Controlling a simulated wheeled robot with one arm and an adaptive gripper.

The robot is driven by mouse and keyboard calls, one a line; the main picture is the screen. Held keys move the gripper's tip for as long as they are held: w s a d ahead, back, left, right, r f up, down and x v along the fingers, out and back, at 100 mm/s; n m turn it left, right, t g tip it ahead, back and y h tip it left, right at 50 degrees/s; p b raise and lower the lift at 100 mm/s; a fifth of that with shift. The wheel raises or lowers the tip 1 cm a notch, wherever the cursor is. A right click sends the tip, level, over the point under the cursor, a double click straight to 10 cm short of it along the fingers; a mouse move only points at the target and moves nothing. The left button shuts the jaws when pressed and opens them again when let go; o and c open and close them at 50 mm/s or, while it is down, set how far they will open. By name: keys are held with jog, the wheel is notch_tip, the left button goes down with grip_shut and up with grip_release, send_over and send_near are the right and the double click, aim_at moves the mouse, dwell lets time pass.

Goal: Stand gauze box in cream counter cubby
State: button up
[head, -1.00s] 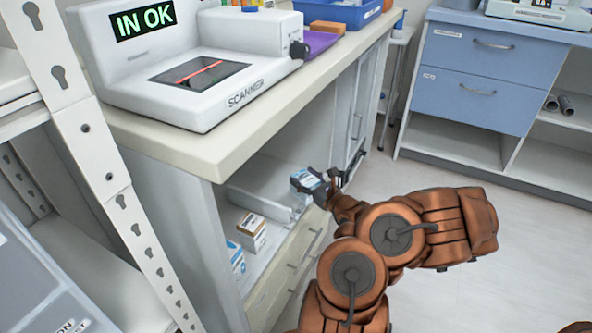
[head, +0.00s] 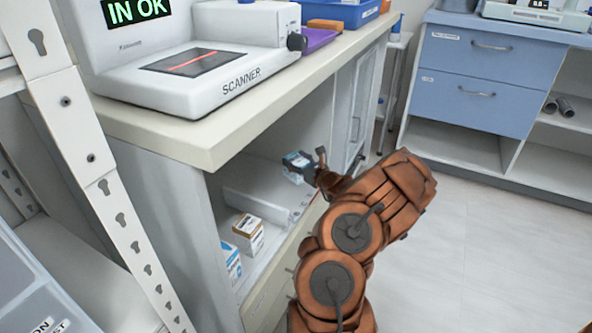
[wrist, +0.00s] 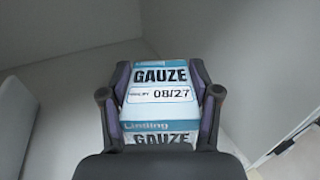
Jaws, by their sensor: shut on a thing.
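The gauze box (wrist: 160,92) is white and blue, with "GAUZE" and "08/27" on it, in the wrist view. My gripper (wrist: 160,105) is shut on it, one finger pad on each side. In the head view the gauze box (head: 297,164) is at the far part of the open cubby (head: 262,178) under the cream counter (head: 190,135), with my gripper (head: 318,170) on its right side. I cannot tell whether the box touches the cubby floor. My gripper hides part of it.
Two small boxes (head: 248,233) (head: 231,263) stand in the near part of the cubby. A low white divider (head: 256,206) lies between them and the gauze box. A scanner (head: 200,60) sits on the counter. A white shelf post (head: 95,160) stands at the left.

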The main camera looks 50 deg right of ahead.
notch_tip(320, 180, down, 3)
jog(key=shift+f+b, duration=0.15)
jog(key=shift+b, duration=0.65)
jog(key=o, duration=1.3)
jog(key=shift+s, duration=0.25)
jog(key=s+p, duration=0.1)
jog(key=s, duration=0.2)
jog(key=s+p, duration=0.1)
jog(key=s, duration=0.3)
jog(key=s+a+p, duration=0.1)
jog(key=s+p, duration=0.1)
jog(key=s, duration=0.1)
jog(key=shift+s, duration=0.25)
jog(key=shift+s+a, duration=0.2)
jog(key=shift+s, duration=0.3)
jog(key=shift+a, duration=0.1)
